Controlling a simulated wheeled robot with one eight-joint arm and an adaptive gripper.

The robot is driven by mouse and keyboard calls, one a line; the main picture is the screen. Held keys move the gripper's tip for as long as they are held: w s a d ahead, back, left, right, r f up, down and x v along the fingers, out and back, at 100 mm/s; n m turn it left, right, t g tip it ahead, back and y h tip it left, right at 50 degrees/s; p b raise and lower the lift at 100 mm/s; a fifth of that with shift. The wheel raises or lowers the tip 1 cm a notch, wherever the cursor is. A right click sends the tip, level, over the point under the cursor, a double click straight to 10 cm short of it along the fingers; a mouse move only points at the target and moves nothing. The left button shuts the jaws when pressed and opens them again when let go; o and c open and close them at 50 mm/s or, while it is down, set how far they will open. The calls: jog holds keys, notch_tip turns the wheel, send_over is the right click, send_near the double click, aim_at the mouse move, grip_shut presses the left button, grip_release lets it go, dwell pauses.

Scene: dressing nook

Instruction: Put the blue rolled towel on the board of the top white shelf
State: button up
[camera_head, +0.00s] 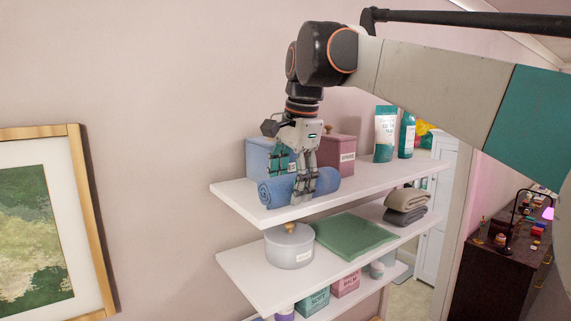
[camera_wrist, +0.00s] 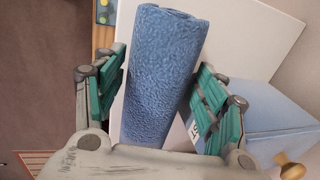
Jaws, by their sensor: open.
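The blue rolled towel (camera_head: 327,181) lies on the board of the top white shelf (camera_head: 385,181), near its front left edge. In the wrist view the towel (camera_wrist: 162,75) runs lengthwise between the fingers, with a gap showing on its right side. My gripper (camera_head: 288,185) is above and around the towel, fingers pointing down and apart. The wrist view shows my gripper (camera_wrist: 158,95) open, its green pads on either side of the towel. The towel's middle is partly hidden by a finger in the head view.
Behind the towel stand a blue box (camera_head: 257,155) and a mauve box (camera_head: 337,152). A white-and-green pouch (camera_head: 385,135) and a teal bottle (camera_head: 406,137) stand farther right.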

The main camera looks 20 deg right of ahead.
jog(key=v, duration=1.1)
jog(key=shift+r, duration=0.3)
jog(key=shift+s, duration=0.1)
